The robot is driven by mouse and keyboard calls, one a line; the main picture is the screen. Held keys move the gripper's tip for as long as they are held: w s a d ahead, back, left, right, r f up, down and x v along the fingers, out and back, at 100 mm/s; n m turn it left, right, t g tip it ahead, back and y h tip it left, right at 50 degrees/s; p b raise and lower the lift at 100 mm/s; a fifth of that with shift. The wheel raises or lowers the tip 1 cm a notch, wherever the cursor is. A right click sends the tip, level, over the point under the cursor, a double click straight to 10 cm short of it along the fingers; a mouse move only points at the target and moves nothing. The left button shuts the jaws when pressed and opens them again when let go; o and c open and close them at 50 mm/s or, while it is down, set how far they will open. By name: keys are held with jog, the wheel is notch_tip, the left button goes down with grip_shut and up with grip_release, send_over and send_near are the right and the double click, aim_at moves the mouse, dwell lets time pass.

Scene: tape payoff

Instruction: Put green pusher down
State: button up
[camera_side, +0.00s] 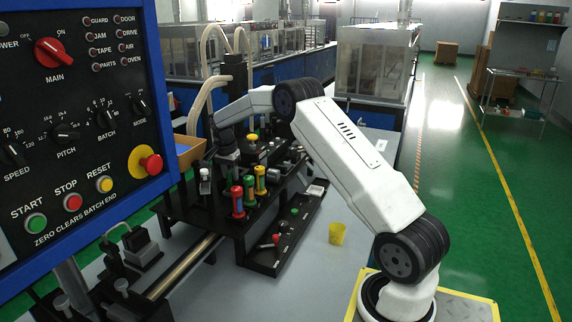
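A small green-topped piece (294,211) also lies in the black tray in front, so I cannot be sure which one is the pusher. My gripper (228,158) hangs down behind and above the row, over the fixture. Its fingers are dark and small against dark parts. I cannot tell whether they hold anything.
The black tray (262,267) also has a red-knobbed lever (276,239). A control panel (80,110) fills the left foreground. An orange-sided bin (190,152) sits behind the fixture.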

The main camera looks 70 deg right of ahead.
jog(key=shift+r, duration=0.1)
notch_tip(320, 180, up, 12)
jog(key=a, duration=0.1)
jog(key=shift+a, duration=0.25)
dwell(0.5)
jog(key=shift+a, duration=0.1)
dwell(0.5)
jog(key=s+a+f+n, duration=0.1)
jog(key=s+a, duration=0.1)
jog(key=a, duration=0.1)
jog(key=s+a+f+n+g, duration=0.1)
jog(key=s+a+f+n, duration=0.1)
jog(key=s+a, duration=0.1)
jog(key=s+a+f+n, duration=0.1)
jog(key=s+a, duration=0.1)
jog(key=a, duration=0.1)
jog(key=shift+s+f+g, duration=0.15)
jog(key=shift+s+g, duration=0.15)
jog(key=shift+g, duration=0.1)
jog(key=s+a+f+n+t, duration=0.2)
jog(key=s+a+f+n, duration=0.2)
jog(key=s+a+n, duration=0.3)
jog(key=s+a+f+n+t+y, duration=0.1)
jog(key=s+a+f+n+t, duration=0.1)
jog(key=s+a+f+n, duration=0.2)
jog(key=s+a+n, duration=0.3)
jog(key=s+a, duration=0.2)
jog(key=a, duration=0.2)
jog(key=shift+s+a, duration=0.15)
jog(key=shift+s, duration=0.25)
